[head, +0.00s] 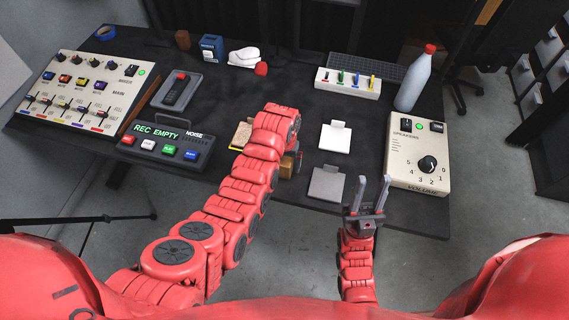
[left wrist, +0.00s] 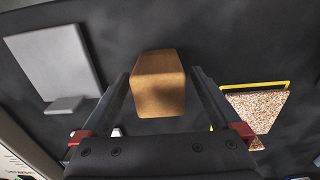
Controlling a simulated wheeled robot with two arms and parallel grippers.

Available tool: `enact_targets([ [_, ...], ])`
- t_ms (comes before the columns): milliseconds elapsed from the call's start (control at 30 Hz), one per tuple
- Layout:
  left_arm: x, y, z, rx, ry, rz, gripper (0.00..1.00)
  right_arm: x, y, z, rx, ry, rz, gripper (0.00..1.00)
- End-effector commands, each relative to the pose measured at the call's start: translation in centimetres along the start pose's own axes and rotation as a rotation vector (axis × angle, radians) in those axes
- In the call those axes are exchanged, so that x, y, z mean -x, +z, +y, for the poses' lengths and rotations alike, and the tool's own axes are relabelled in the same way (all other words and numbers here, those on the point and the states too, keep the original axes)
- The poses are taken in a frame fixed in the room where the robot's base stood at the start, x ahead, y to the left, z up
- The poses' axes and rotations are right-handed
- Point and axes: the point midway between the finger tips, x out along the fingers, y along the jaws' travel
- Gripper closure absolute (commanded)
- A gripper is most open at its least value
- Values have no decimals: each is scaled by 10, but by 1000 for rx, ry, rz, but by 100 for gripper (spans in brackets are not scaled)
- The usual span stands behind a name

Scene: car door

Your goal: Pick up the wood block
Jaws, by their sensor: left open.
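The wood block (left wrist: 158,82) is a brown block with rounded edges, standing on the dark table. In the head view only a part of it (head: 286,169) shows beside my red left arm. My left gripper (left wrist: 161,73) is open, with one finger on each side of the block; I cannot tell whether either finger touches it. In the head view my left wrist mostly hides this gripper. My right gripper (head: 371,192) is open and empty near the table's front edge, right of the grey plate (head: 326,184).
A white plate (head: 335,138) lies behind the grey one. A yellow-edged speckled pad (head: 241,135) is left of my arm. The REC panel (head: 159,145) lies further left. A speaker box (head: 419,152) and a bottle (head: 415,80) stand at the right.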

Motion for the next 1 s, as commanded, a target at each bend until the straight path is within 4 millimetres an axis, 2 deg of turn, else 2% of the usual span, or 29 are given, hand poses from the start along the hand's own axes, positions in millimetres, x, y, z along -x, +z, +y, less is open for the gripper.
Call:
enact_targets([
  [33,-3,2,1,-1,-1,-6,3,-5,-1,0,0,0,0,61],
  [233,-21,1,0,1,0,-4,3,-8,-1,0,0,0,0,61],
  [567,-24,0,0,1,1,-1,3,-8,-1,0,0,0,0,61],
  [1000,-24,0,0,1,0,0,80,-8,-1,0,0,0,0,61],
])
